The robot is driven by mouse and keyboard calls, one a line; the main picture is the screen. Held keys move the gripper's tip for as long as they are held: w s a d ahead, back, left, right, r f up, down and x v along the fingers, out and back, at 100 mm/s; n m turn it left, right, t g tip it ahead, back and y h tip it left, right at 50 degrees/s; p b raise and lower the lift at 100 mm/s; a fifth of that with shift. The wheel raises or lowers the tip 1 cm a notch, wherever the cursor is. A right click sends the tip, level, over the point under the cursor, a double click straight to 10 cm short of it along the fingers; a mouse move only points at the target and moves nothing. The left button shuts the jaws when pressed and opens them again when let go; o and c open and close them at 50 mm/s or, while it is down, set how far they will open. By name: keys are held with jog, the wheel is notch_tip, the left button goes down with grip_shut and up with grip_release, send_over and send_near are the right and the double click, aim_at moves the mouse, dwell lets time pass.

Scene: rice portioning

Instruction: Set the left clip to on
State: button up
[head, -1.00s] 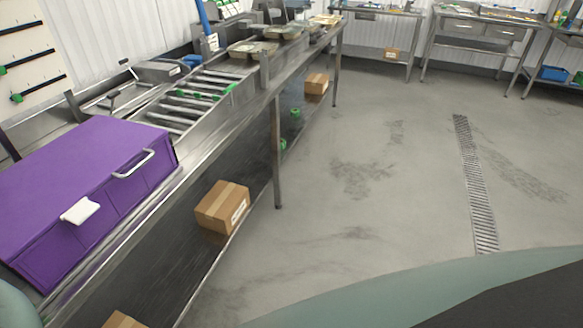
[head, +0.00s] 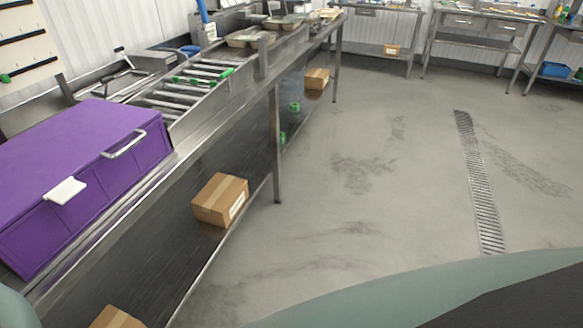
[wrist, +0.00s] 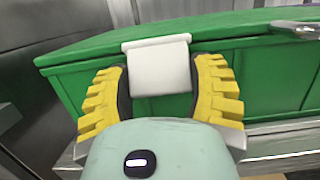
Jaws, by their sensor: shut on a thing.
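In the wrist view, a white clip (wrist: 158,78) sits at the top edge of a green box (wrist: 68,72) and hangs down over its front wall. My gripper (wrist: 163,68) has its two yellow ribbed fingers on either side of this clip and is shut on it. A metal handle (wrist: 297,28) is on the box to the right. The head view does not show my gripper or the green box. There, a purple box (head: 75,150) has another white clip (head: 66,190) sticking out from its front edge.
The purple box stands on a steel bench beside a roller conveyor (head: 175,100). It has a pale handle (head: 124,146). A cardboard box (head: 220,199) lies on the lower shelf. The grey floor (head: 330,220) to the right is open, with a drain grate (head: 478,185).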

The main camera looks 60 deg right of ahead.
jog(key=f+t+b, duration=0.1)
jog(key=b, duration=0.2)
jog(key=shift+w+t, duration=0.15)
jog(key=shift+t, duration=0.15)
jog(key=shift+w+r+t+y+b, duration=0.1)
jog(key=shift+r+t+y+b, duration=0.25)
jog(key=shift+b, duration=0.35)
jog(key=o, duration=1.2)
jog(key=v, duration=1.2)
jog(key=shift+a, duration=0.1)
